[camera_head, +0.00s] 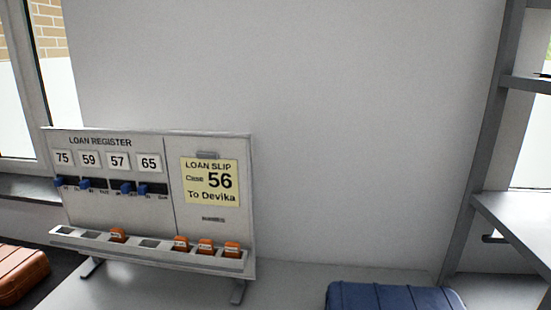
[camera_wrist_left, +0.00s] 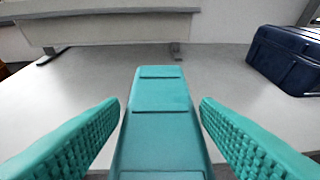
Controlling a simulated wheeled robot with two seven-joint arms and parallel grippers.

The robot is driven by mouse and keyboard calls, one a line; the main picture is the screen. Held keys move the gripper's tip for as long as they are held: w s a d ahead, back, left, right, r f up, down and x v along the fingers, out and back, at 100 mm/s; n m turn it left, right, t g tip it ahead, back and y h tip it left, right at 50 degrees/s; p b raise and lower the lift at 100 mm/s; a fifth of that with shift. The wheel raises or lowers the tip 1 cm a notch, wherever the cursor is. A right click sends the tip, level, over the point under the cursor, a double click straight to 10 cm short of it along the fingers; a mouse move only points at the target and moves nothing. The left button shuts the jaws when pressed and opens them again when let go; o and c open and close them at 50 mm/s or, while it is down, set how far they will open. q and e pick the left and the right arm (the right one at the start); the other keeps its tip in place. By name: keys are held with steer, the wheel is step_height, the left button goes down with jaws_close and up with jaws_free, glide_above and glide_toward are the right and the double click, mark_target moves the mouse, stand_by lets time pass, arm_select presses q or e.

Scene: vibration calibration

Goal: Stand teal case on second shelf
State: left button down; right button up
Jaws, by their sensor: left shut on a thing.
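In the left wrist view, the teal case (camera_wrist_left: 160,130) shows as a long teal part with shallow ridges, running up the middle between my fingers. My left gripper (camera_wrist_left: 160,105) has a textured teal finger on each side of it and is shut on it. The rest of the case is hidden below the picture. A grey shelf rack (camera_head: 485,135) stands at the right edge of the head view, with two shelf boards in sight, a lower one (camera_head: 522,228) and an upper one (camera_head: 528,85). Neither gripper shows in the head view.
A loan register board (camera_head: 120,190) stands on the grey table (camera_head: 285,290), with a slip for case 56. A blue case (camera_head: 390,297) lies right of it, also in the left wrist view (camera_wrist_left: 287,60). An orange-brown case (camera_head: 22,275) lies at the far left. Table between board and blue case is clear.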

arm_select(q)
steer(key=w+d+r+n+y, duration=0.2)
steer(key=w+d+r, duration=0.6)
steer(key=r, duration=0.2)
steer(key=shift+w+d, duration=0.25)
steer(key=shift+w, duration=0.05)
steer(key=shift+r, duration=0.1)
